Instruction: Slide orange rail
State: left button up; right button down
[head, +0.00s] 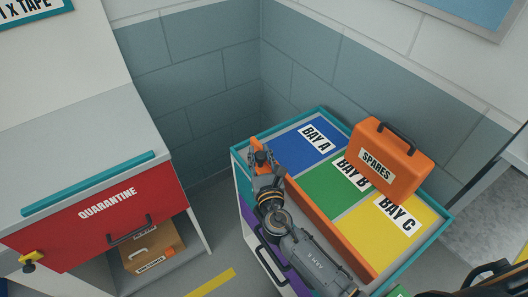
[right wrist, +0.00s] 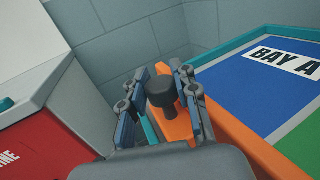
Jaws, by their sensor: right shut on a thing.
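The orange rail (head: 312,215) runs along the left side of the coloured bays on the cart top. It also shows in the right wrist view (right wrist: 250,147), with a dark round knob (right wrist: 161,92) standing on its end. My right gripper (head: 262,163) is at the far end of the rail, beside the blue bay. In the right wrist view its fingers (right wrist: 165,78) are on both sides of the knob, shut on it. The gripper and arm hide part of the rail in the head view. My left gripper is in neither view.
Blue Bay A (head: 297,147), green Bay B (head: 336,183) and yellow Bay C (head: 392,235) lie right of the rail. An orange SPARES case (head: 395,165) stands over Bays B and C. A red QUARANTINE cabinet (head: 60,235) stands left, across a floor gap. Walls close the back.

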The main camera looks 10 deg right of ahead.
jog(key=shift+s+a+f, duration=0.15)
jog(key=shift+a+f, duration=0.05)
jog(key=shift+a, duration=0.05)
jog(key=c, duration=1.2)
grip_release()
jog(key=shift+o, duration=1)
jog(key=shift+s+r, duration=0.1)
jog(key=shift+a+r, duration=0.1)
jog(key=s, duration=1.2)
jog(key=shift+a, duration=0.3)
